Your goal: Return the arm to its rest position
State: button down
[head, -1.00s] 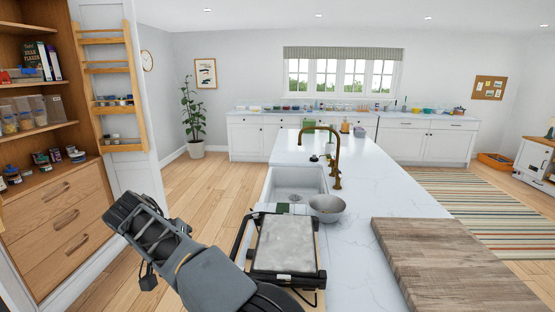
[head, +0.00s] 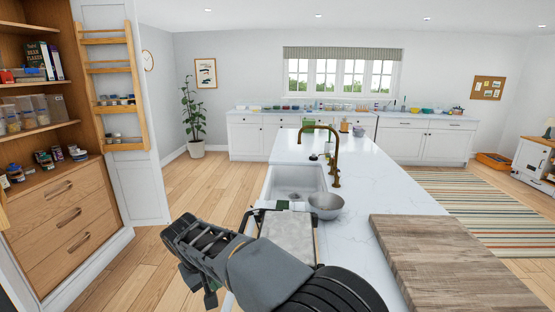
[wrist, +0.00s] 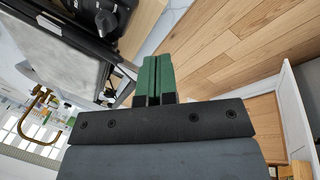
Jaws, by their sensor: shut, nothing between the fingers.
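My gripper (wrist: 153,78) shows in the wrist view with its two green fingers pressed together and nothing between them. In the head view my arm reaches in from the bottom, and its dark wrist end is over the floor left of the island. The fingertips are hidden there. The arm covers part of a flat appliance (head: 290,232) with a pale top on the counter.
The white island (head: 375,190) holds a sink (head: 297,180), a brass tap (head: 336,160), a metal bowl (head: 325,204) and a wooden board (head: 450,260). A wooden cabinet (head: 65,220) and an open door rack (head: 108,69) stand at left. Floor between is clear.

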jog(key=s+d+m, duration=0.2)
jog(key=s+d, duration=0.2)
jog(key=d, duration=0.6)
jog(key=s+d+r+m+t+y, duration=0.1)
jog(key=s+d, duration=0.4)
jog(key=d, duration=0.6)
jog(key=s+d+r+m+t+y, duration=0.1)
jog(key=s+d+m, duration=0.3)
jog(key=d, duration=0.7)
jog(key=shift+s, duration=0.3)
jog(key=shift+d, duration=0.1)
